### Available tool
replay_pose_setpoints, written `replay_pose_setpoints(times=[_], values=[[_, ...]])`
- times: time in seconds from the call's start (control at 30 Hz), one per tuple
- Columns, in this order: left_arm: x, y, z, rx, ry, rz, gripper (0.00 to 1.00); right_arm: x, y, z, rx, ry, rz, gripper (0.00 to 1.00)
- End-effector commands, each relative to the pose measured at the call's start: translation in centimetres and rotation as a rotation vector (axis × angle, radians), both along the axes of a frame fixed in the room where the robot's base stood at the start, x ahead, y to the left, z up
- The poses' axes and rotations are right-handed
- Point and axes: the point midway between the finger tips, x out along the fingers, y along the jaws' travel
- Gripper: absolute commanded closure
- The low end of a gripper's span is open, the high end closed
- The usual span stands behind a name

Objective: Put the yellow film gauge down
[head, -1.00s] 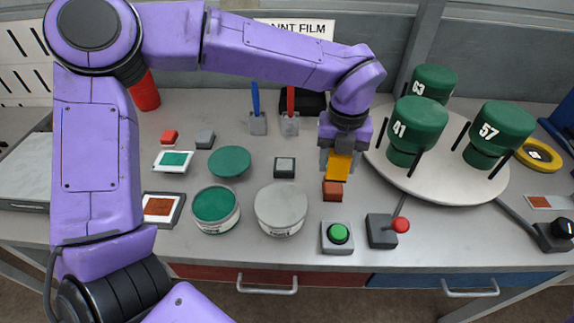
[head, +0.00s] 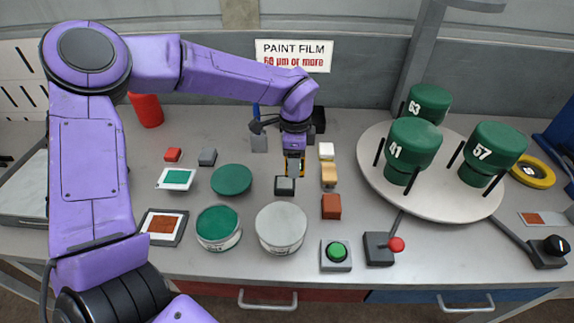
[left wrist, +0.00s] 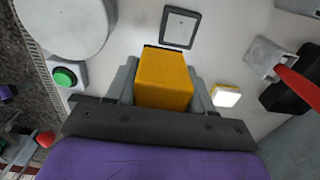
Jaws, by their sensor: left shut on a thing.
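The yellow film gauge (left wrist: 165,80) is an orange-yellow block between the two fingers of my left gripper (left wrist: 163,88). In the head view only a sliver of the gauge (head: 302,170) shows beside my left gripper (head: 294,172), which points down. The gripper is shut on it. A small dark-framed square with a grey face (head: 284,186) lies just in front of the gripper; it also shows beyond the gauge in the left wrist view (left wrist: 180,28). I cannot tell whether the gauge touches the bench. My right gripper is not in view.
A white block (head: 326,151), a tan block (head: 329,176) and a red-brown block (head: 331,206) stand in a row to the right. A grey-lidded can (head: 281,226) and a green can (head: 217,226) stand in front. A turntable (head: 440,204) carries green cylinders.

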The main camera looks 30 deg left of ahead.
Motion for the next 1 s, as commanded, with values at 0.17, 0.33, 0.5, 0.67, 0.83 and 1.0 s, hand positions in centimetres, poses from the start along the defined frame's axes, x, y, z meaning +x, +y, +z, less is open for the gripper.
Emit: replay_pose_setpoints(times=[0.17, 0.33, 0.5, 0.67, 0.83, 1.0], values=[[1.0, 2.1, -2.8, 0.0, 0.002, -0.001, 0.72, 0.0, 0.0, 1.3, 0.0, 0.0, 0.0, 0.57], [1.5, 3.3, -5.0, 0.001, 0.004, -0.002, 0.72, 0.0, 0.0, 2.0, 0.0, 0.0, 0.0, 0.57], [1.5, 3.2, -7.4, 0.001, 0.001, -0.003, 0.72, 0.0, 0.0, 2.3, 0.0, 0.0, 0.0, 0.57], [1.6, 3.2, -7.5, 0.001, -0.001, -0.003, 0.72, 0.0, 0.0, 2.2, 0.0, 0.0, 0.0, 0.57], [1.5, 3.2, -7.9, 0.001, -0.001, -0.003, 0.72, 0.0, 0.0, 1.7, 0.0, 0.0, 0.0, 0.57], [1.5, 3.2, -7.8, 0.0, 0.0, -0.002, 0.22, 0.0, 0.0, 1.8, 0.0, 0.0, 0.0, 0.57]])
